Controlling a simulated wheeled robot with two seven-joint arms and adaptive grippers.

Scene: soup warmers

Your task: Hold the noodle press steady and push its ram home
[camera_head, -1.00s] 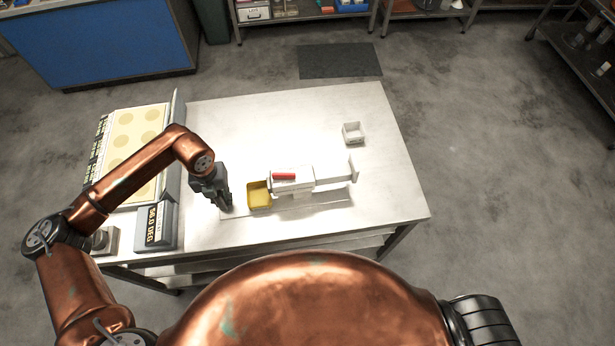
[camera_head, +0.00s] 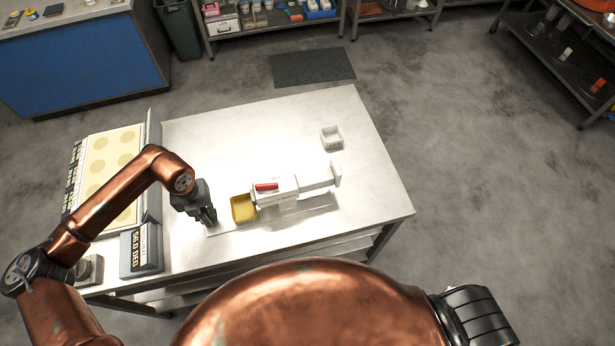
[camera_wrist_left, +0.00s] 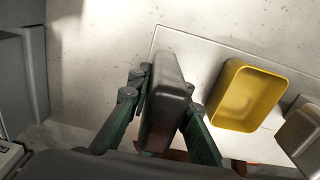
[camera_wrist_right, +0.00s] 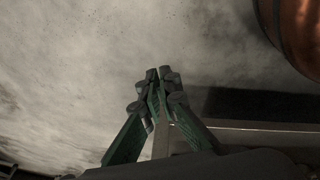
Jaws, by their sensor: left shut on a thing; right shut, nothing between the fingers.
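The noodle press (camera_head: 275,195) is a white body with a red piece (camera_head: 266,187) on top, lying along a thin pale base plate (camera_head: 290,215) on the table. A white block, seemingly the ram (camera_head: 315,177), sticks out at its right and ends in an upright plate (camera_head: 337,173). My left gripper (camera_head: 208,216) is at the base plate's left end. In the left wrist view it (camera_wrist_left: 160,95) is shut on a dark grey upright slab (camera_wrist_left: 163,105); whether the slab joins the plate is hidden. My right gripper (camera_wrist_right: 158,78) is shut and empty, away from the press.
A yellow tray (camera_head: 243,208) sits between my left gripper and the press. A grey display unit (camera_head: 141,249) and a panel with pale discs (camera_head: 108,165) fill the table's left. The table's right part (camera_head: 375,185) is clear.

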